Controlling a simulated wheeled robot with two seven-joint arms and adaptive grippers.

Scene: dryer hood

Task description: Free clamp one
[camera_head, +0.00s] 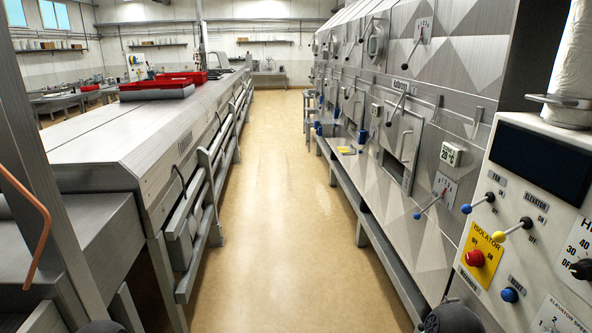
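A long grey metal dryer hood (470,60) runs along the right side, with several levers and handles on its front. An upper lever (413,48) tilts across a scale near the top. A second lever (397,106) with a dark knob sits below it. A lower lever (430,204) with a blue knob crosses a scale plate. A small door handle (405,147) stands upright between them. I cannot tell which part is clamp one; no number marks it readably. No gripper fingers show; only dark rounded parts of mine show at the bottom edge.
A control panel (535,180) with coloured switches stands close at right. A long metal bench (100,150) with red trays (158,88) lines the left. A low rail (375,233) runs along the hood's foot. The tan floor aisle (270,200) between is clear.

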